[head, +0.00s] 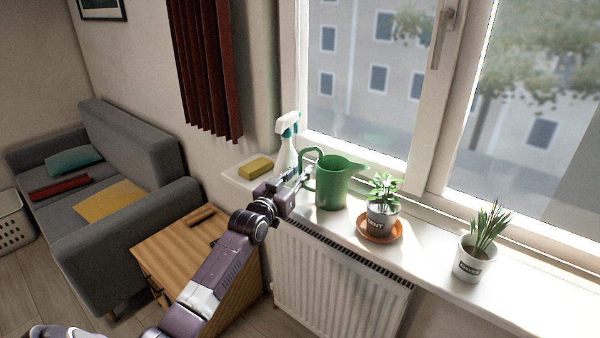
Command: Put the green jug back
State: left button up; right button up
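The green jug (332,184) stands upright on the white windowsill (415,245), with its spout to the right and its looped handle to the left. My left gripper (304,178) is at the handle side of the jug, by the lower part of the handle. Its fingers are small and overlap the handle in the head view, so I cannot tell whether they are closed on it. My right gripper is not in view.
Left of the jug are a spray bottle (286,146) and a yellow sponge (255,167). Right of it are a mint pot (379,220) on an orange saucer (391,236) and another potted plant (469,264). The radiator (335,282) is below; the window is behind.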

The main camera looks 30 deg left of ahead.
pick_arm(q)
jog(key=shift+r, duration=0.15)
jog(key=s, duration=0.4)
jog(key=s+d, duration=0.1)
jog(key=s, duration=0.7)
jog(key=shift+d+b, duration=0.3)
jog(key=shift+b, duration=0.05)
